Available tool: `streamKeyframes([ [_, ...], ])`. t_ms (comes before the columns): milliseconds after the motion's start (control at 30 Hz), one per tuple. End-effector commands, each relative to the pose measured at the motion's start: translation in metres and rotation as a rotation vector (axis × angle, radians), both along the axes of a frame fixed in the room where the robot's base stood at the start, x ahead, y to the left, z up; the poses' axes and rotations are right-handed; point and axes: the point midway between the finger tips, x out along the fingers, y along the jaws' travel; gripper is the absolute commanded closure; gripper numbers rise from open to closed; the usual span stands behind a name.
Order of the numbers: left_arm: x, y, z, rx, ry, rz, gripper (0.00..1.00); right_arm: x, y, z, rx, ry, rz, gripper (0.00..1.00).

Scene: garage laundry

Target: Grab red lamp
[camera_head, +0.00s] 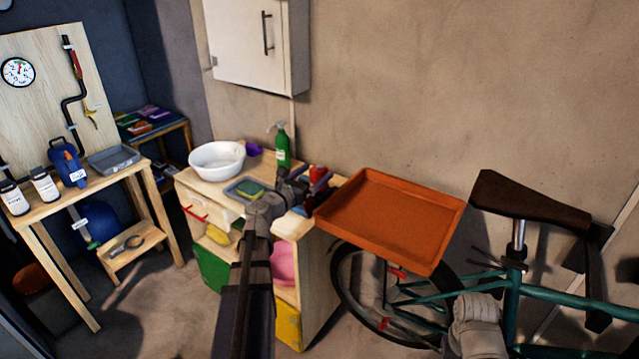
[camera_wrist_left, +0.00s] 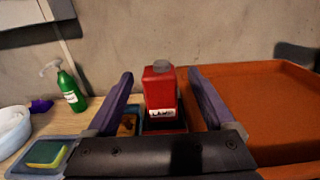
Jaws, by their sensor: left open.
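The red lamp (camera_head: 318,172) stands upright on the wooden cabinet's top (camera_head: 217,192), near its right end. In the left wrist view the lamp (camera_wrist_left: 161,90) is a red block-shaped body with a grey cap and a white label reading "LAMP". My left gripper (camera_head: 308,184) reaches over the cabinet top. In the wrist view its open fingers (camera_wrist_left: 160,76) appear on either side of the lamp, with gaps to both. The gripper and arm partly hide the lamp in the head view.
An orange tray (camera_head: 390,212) lies right of the lamp, above a green bicycle (camera_head: 518,265). A white basin (camera_head: 217,160), green bottle (camera_head: 282,146) and shallow tray with a sponge (camera_head: 248,190) are to the left. A white wall cabinet (camera_head: 250,45) hangs above.

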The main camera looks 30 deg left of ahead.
Motion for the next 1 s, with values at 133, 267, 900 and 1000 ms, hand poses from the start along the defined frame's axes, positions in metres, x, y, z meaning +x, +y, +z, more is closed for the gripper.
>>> streamKeyframes([
  [133,0.004,0.0,0.0,0.0,0.0,0.001,0.12,0.0,0.0,0.0,0.0,0.0,0.0,0.5],
  [267,0.012,0.0,0.001,0.001,0.0,0.0,0.12,0.0,0.0,0.002,0.0,0.0,0.0,0.5],
  [900,0.055,-0.004,0.004,0.001,0.0,0.001,0.21,0.0,0.0,0.004,0.0,0.0,0.0,0.5],
  [1000,0.055,-0.004,0.004,0.001,0.0,0.001,0.33,0.0,0.0,0.004,0.0,0.0,0.0,0.5],
])
